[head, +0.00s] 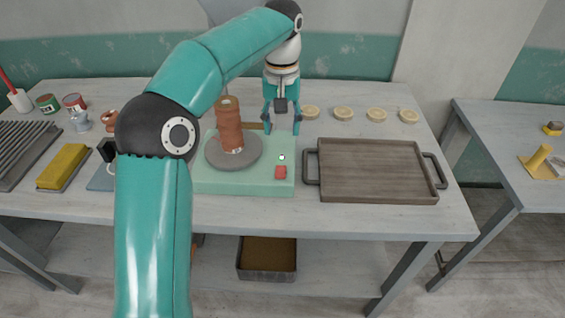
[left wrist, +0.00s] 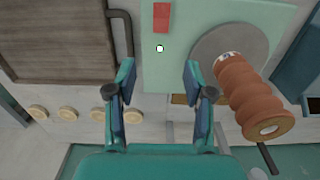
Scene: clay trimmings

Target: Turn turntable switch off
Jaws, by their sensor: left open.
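The turntable has a pale green base (head: 245,181) in the middle of the table, with a grey round wheel (head: 213,155) on its left part. A red switch (head: 281,173) sits at the base's front right, with a small white dot (head: 282,157) behind it. The switch also shows at the top of the left wrist view (left wrist: 161,17); its tilt is too small to tell. My left gripper (head: 283,130) hangs over the base's rear right, open and empty, pointing down. In the left wrist view its fingers (left wrist: 160,76) stand apart, short of the switch. My right gripper is out of view.
A ribbed brown clay piece (head: 229,128) stands on the wheel, left of my gripper. A wooden tray with dark handles (head: 378,170) lies right of the base. Several pale discs (head: 343,113) line the back. A yellow sponge (head: 62,166) lies far left.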

